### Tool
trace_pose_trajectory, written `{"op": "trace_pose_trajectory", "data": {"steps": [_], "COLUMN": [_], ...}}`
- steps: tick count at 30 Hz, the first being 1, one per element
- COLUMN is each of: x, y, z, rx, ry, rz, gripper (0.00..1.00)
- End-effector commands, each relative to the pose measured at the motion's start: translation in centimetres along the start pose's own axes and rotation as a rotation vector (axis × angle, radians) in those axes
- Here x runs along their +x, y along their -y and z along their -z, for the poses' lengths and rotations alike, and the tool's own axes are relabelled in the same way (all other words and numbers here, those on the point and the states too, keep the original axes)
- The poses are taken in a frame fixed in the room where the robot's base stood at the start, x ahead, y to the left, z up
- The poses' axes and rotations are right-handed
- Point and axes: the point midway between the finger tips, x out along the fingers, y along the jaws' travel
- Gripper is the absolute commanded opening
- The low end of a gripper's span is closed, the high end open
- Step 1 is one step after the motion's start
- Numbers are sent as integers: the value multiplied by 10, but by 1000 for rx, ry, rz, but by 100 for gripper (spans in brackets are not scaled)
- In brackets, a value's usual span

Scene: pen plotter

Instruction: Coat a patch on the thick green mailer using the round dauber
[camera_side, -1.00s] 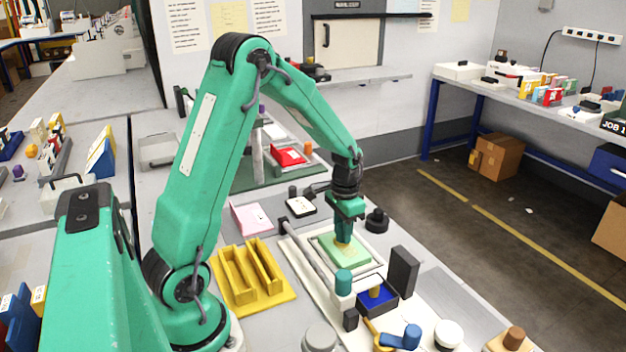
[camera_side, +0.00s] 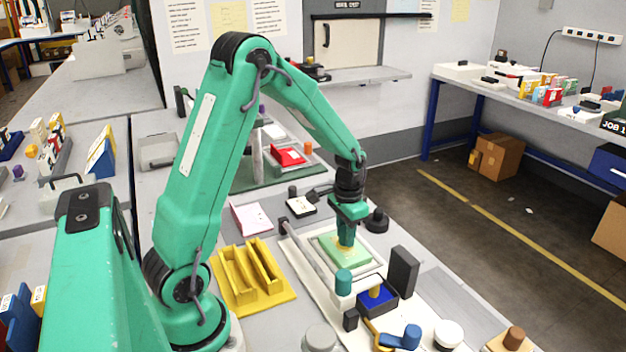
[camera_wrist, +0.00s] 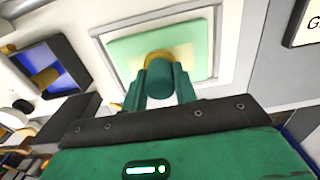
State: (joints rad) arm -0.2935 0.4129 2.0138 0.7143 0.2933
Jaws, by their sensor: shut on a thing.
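The thick green mailer (camera_side: 352,263) lies flat inside a pale frame on the bench; it also shows in the wrist view (camera_wrist: 124,52). My gripper (camera_side: 346,240) points down over the middle of the mailer. In the wrist view my gripper (camera_wrist: 160,82) is shut on the round dauber (camera_wrist: 159,75), a teal cylinder between the fingers. Its lower end is at or just above the mailer; contact is hard to tell. A yellowish patch shows on the mailer around the dauber. In the side view the fingers hide most of the dauber.
A dark tray (camera_side: 397,305) with a blue inside and a tan peg stands in front of the mailer. A dark upright block (camera_side: 403,271) and a teal-topped white holder (camera_side: 343,285) are close by.

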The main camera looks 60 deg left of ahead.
Motion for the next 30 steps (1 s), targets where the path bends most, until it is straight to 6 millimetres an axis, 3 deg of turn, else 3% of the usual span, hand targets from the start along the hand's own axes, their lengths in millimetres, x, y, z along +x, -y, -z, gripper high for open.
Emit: {"op": "trace_pose_trajectory", "data": {"steps": [16, 19, 30], "x": [0, -18, -51], "y": [-51, -48, -48], "z": [0, 1, 0], "rx": [3, -1, 0], "ry": [1, -7, -3], "rz": [0, 1, 0], "gripper": [10, 10, 10]}}
